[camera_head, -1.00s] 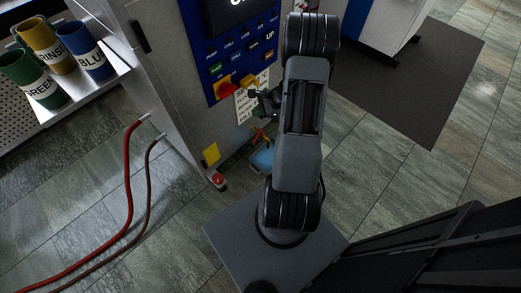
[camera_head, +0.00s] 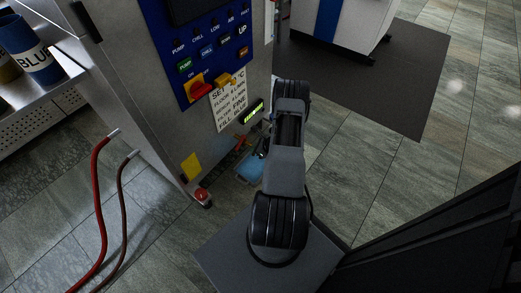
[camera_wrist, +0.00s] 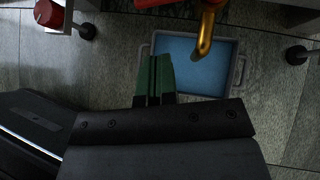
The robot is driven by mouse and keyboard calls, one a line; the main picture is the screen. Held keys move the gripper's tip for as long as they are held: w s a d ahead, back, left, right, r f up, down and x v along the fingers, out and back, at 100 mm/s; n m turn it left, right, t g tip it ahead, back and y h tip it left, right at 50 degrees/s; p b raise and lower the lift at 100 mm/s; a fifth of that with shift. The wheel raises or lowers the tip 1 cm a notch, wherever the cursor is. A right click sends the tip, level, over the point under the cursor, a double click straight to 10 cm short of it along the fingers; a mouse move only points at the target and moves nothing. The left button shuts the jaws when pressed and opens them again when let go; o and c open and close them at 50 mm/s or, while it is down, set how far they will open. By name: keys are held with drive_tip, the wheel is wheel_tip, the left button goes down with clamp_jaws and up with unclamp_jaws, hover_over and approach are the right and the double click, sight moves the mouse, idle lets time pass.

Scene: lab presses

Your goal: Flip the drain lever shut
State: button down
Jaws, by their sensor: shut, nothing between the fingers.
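A red part, which looks like the drain lever, shows at the top edge of the wrist view (camera_wrist: 180,2), mostly cut off. A small red part also shows low on the machine in the head view (camera_head: 241,143); its position is hard to read. The brass drain spout (camera_wrist: 205,38) curves down over a blue tray (camera_wrist: 190,70). My gripper (camera_wrist: 155,58) has its green fingers shut and empty, left of the spout in the wrist view and apart from it. In the head view my arm hides most of the gripper, low beside the machine.
The machine's blue panel (camera_head: 203,60) has a red-and-yellow switch (camera_head: 200,88). Two hoses (camera_head: 100,200) lie at left.

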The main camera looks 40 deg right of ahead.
sight(238, 148)
drive_tip(key=shift+w+a+f+b, duration=0.25)
drive_tip(key=shift+w+a, duration=0.15)
drive_tip(key=shift+w, duration=0.45)
drive_tip(key=shift+w+a+f+b, duration=0.3)
drive_tip(key=shift+w+a, duration=0.1)
drive_tip(key=shift+w, duration=0.5)
drive_tip(key=shift+w+a+f+b, duration=0.25)
drive_tip(key=shift+w+a, duration=0.15)
drive_tip(key=shift+w, duration=0.45)
drive_tip(key=shift+w+a+b, duration=0.8)
drive_tip(key=shift+b, duration=0.2)
drive_tip(key=shift+s+d, duration=0.1)
drive_tip(key=shift+s, duration=0.05)
